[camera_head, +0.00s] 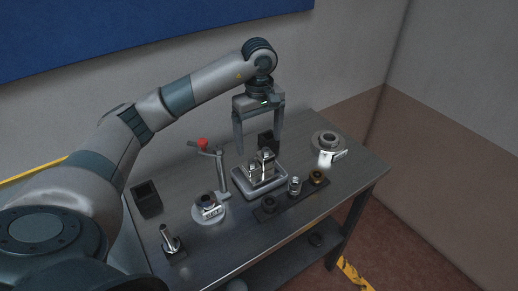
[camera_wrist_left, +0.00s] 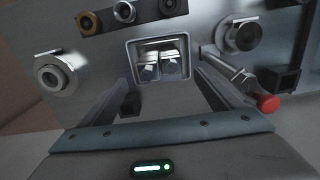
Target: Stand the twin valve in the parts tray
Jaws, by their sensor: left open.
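The twin valve (camera_head: 262,168), a silver metal piece with two side-by-side bodies, stands in the pale-rimmed parts tray (camera_head: 264,191) in the middle of the table. It looks upright. In the left wrist view the valve (camera_wrist_left: 160,66) shows as two shiny blocks inside the tray (camera_wrist_left: 128,50). My left gripper (camera_head: 260,142) points down above the valve, with its fingers apart. In the left wrist view the open fingers (camera_wrist_left: 163,82) lie on either side of the tray, with nothing gripped between them. My right gripper is out of view.
A stand with a red knob (camera_head: 203,143) rises left of the tray. A dark strip (camera_head: 293,204) with several fittings lies in front. A round flange (camera_head: 328,140) sits at right. Dark boxes (camera_head: 147,198) and a peg on a base (camera_head: 171,241) stand at left.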

